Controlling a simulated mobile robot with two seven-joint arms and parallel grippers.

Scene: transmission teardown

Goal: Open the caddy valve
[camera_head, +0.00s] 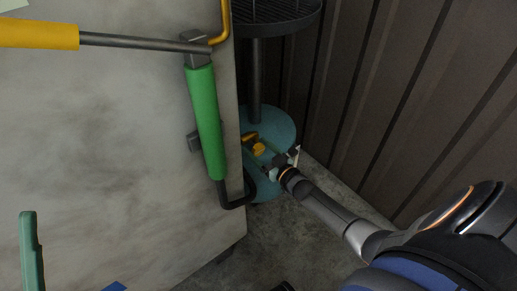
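A teal rounded tank-like body (280,124) stands on the floor in the gap between the pale cabinet and the ribbed wall, under a dark post. A small yellow valve handle (258,149) shows on it. I take this as the caddy valve. My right gripper (281,161) reaches in from the lower right, just to the right of and below the yellow handle. Its light fingertips look spread apart, with nothing seen between them. Whether it touches the handle cannot be told. My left gripper is not in view.
A round black mesh tray (275,12) tops the dark post (256,80). The pale cabinet (100,150) bounds the left, with a green-sleeved handle (206,120) and a yellow-gripped bar (38,35) in front. The ribbed wall (400,90) bounds the right. Bare floor (270,240) shows below.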

